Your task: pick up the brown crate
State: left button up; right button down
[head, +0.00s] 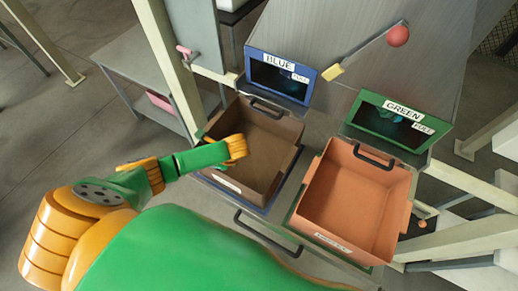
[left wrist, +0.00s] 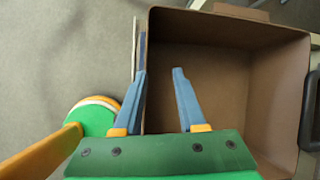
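The brown crate (head: 268,151) is an open, empty box with dark handles, sitting below the BLUE sign in the head view. It fills much of the left wrist view (left wrist: 226,75). My left gripper (head: 241,148) is over the crate's left side in the head view. In the left wrist view its two blue fingers (left wrist: 158,75) are apart with nothing clamped between them. One finger overlaps the crate's side edge and the other shows over the interior. I cannot tell whether they touch the wall. My right gripper is not in view.
An orange crate (head: 352,197) stands close on the right, below the GREEN sign (head: 403,112). A lever with a red ball (head: 397,36) rises behind. A pale post (head: 168,65) and a grey bench (head: 140,70) are at the left. A drawer-like handle (head: 266,236) is in front.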

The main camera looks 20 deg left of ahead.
pick_arm(q)
notch_tip(320, 180, down, 8)
jog(key=s+d+m+g+h+b, duration=0.1)
jog(key=s+m, duration=0.1)
jog(key=shift+d+f+b, duration=0.25)
jog(key=shift+d+b, duration=0.1)
jog(key=shift+b, duration=0.05)
grip_shut()
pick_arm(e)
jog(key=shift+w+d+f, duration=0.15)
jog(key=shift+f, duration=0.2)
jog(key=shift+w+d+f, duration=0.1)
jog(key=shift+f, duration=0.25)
pick_arm(q)
jog(key=shift+w+r, duration=0.1)
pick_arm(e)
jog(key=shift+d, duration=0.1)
